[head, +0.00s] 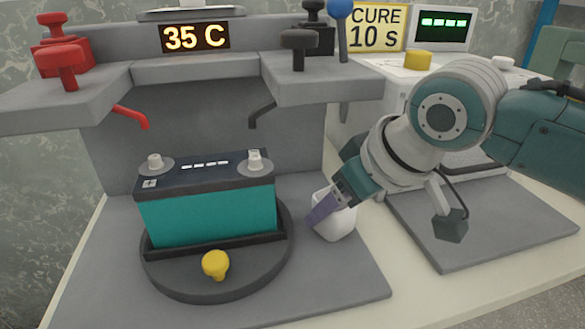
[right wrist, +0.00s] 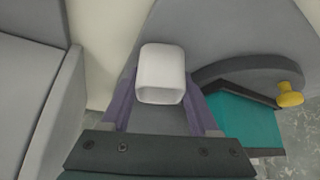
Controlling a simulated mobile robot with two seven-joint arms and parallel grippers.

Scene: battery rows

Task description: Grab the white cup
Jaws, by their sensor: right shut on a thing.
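The white cup (head: 336,218) stands on the grey base plate, just right of the round turntable in the head view. My right gripper (head: 318,216) comes down from the right and is shut on the cup. In the right wrist view the white cup (right wrist: 161,75) sits between the two purple fingers of my right gripper (right wrist: 160,95), which touch its sides. The gripper hides part of the cup in the head view. My left gripper is not in view.
A teal battery (head: 208,208) stands on the round turntable (head: 160,272) with a yellow knob (head: 215,264) left of the cup. Grey shelves with red (head: 60,60) and black clamps overhang it. A white machine (head: 385,85) is behind. The base plate's front right is clear.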

